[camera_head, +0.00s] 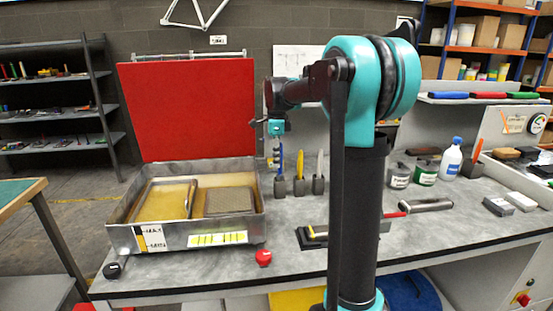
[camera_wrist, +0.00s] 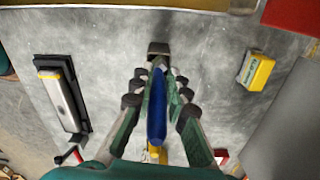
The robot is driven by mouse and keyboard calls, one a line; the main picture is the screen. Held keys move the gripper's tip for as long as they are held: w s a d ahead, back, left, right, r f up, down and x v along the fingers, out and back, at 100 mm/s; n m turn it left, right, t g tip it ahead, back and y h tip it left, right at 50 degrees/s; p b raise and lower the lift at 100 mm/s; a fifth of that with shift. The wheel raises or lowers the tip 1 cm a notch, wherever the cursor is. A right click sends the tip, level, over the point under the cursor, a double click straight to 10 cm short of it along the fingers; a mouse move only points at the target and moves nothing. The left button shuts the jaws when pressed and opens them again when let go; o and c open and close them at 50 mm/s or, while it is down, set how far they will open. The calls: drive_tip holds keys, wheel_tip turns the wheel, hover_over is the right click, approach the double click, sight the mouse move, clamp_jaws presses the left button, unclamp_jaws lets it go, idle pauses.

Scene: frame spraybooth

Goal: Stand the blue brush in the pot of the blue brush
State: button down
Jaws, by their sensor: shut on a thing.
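The blue brush (camera_wrist: 156,112) is between the fingers of my gripper (camera_wrist: 157,88) in the wrist view. In the head view my gripper (camera_head: 275,160) is shut on the blue brush (camera_head: 281,155), which looks roughly upright. Its dark pot (camera_head: 280,187) is the leftmost of a row on the bench, directly below the gripper. The pot also shows in the wrist view (camera_wrist: 158,48), just beyond the far end of the brush. The brush's lower end lines up with the pot's mouth. I cannot tell whether it is inside or just above.
Pots with a yellow brush (camera_head: 299,163) and a pale brush (camera_head: 320,163) stand close to the right. A metal booth tray (camera_head: 240,236) is to the left. A black-based tool (camera_wrist: 63,92) and a yellow block (camera_wrist: 256,70) flank the pot, with bare bench between.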

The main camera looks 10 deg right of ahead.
drive_tip(key=shift+f, duration=1)
idle(0.5)
drive_tip(key=c, duration=1.4)
unclamp_jaws()
drive_tip(key=shift+r, duration=0.1)
wheel_tip(320, 180, up, 12)
drive_tip(key=shift+f, duration=0.1)
